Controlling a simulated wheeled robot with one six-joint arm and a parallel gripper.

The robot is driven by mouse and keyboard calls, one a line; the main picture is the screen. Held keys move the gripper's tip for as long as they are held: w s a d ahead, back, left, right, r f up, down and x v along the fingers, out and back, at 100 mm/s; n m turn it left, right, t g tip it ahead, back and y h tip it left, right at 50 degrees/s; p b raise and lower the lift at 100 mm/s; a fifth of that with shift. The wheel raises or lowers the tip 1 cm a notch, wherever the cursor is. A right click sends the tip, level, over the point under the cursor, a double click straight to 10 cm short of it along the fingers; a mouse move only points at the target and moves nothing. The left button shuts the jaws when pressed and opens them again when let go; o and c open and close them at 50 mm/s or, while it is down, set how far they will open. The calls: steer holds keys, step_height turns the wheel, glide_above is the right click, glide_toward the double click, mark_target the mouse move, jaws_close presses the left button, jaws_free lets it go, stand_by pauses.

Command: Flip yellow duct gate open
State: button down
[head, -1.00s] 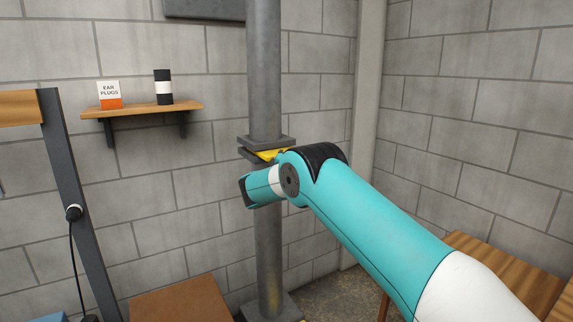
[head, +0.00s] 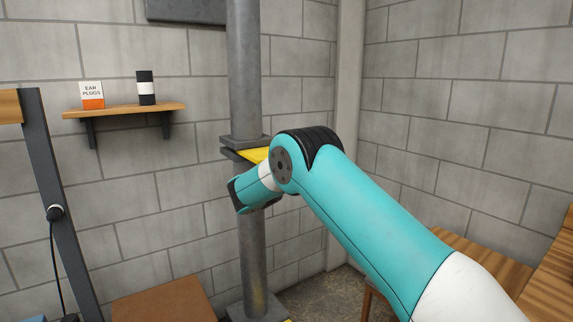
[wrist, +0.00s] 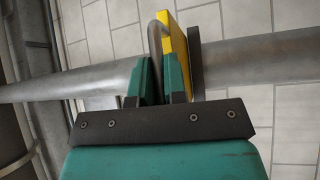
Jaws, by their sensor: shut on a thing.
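The yellow duct gate (head: 254,155) shows as a flat yellow piece between the grey flanges of the vertical duct (head: 245,60), partly hidden by my arm. In the wrist view the gate (wrist: 180,48) is a yellow plate seen nearly edge-on, beside a dark flange (wrist: 196,62). A grey bar-like handle (wrist: 154,42) runs along the plate's left side. My gripper (wrist: 160,75) is shut on this handle, with one green finger on either side of it. In the head view my wrist hides the fingertips.
A brown tabletop (head: 165,301) is at lower left, and wooden furniture (head: 480,255) at lower right.

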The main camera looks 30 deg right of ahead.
steer(key=shift+f, duration=0.2)
steer(key=c, duration=1.2)
jaws_free()
steer(key=shift+s+r, duration=0.15)
steer(key=shift+o, duration=0.2)
steer(key=b+v, duration=0.8)
steer(key=v, duration=0.9)
steer(key=shift+s+a, duration=0.15)
